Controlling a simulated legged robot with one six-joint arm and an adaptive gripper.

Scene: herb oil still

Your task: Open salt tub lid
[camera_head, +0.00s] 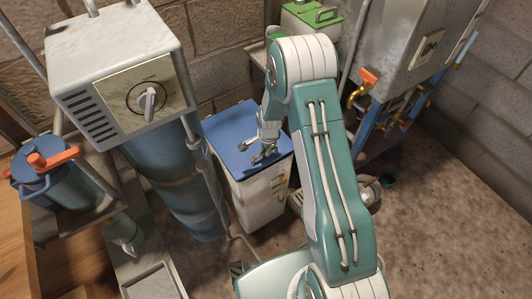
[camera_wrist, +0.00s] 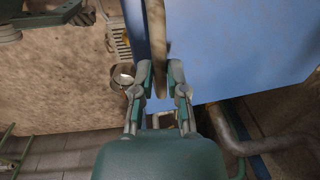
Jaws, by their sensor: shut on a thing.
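The salt tub (camera_head: 258,203) is a pale, boxy bin on the floor in the middle of the head view. Its blue lid (camera_head: 228,126) lies over the top and looks closed. The lid also fills much of the wrist view (camera_wrist: 240,50). A tan bar-like handle (camera_wrist: 157,35) runs along the lid there. My gripper (camera_head: 262,154) is over the lid's front part. In the wrist view my gripper (camera_wrist: 160,83) has its two fingers on either side of the handle, shut on it. The fingertips' exact contact is small and dim.
A grey box with a dial (camera_head: 148,97) stands above a blue cylinder (camera_head: 175,185) left of the tub. A pipe (camera_head: 215,180) runs close to the tub's left side. A metal tank (camera_head: 420,50) with an orange-handled tap is at right. The floor (camera_head: 440,200) at right is open.

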